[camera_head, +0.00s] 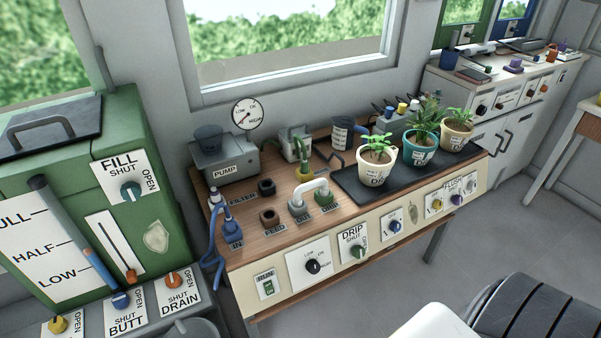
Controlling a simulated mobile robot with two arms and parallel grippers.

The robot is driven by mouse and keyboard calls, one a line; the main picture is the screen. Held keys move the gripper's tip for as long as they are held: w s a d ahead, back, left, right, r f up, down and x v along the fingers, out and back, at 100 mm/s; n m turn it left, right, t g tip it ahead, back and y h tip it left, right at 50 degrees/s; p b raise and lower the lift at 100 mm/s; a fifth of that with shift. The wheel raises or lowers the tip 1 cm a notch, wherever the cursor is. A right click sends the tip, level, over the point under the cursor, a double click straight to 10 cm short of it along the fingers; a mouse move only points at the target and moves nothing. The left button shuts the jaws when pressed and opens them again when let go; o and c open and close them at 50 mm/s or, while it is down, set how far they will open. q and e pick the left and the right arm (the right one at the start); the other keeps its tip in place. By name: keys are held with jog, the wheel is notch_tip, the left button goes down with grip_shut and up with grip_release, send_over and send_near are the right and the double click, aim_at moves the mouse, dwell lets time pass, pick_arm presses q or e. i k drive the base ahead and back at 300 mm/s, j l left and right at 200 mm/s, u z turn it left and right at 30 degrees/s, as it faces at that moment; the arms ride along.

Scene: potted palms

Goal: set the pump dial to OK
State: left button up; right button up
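The pump dial (312,266) is a black knob on a white plate on the front panel of the wooden bench (240,257). Its plate carries small LOW, OK and HIGH marks; the knob's exact pointing is too small to tell. The grey pump (228,168) sits at the bench's back left. A round white gauge (247,114) with LOW, OK and HIGH stands above it; its needle seems to point toward the lower left, on the LOW side. Neither of my grippers is in view.
A green RUN switch (268,287) is left of the dial and a DRIP knob (359,251) right of it. Three potted palms stand on a black tray (345,184). A green tank (130,140) flanks the bench at left. Floor in front is partly clear.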

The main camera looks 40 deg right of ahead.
aim_at(313, 265)
jog(key=z, duration=1.15)
jog(key=i+j+u, duration=0.25)
jog(key=k, duration=0.1)
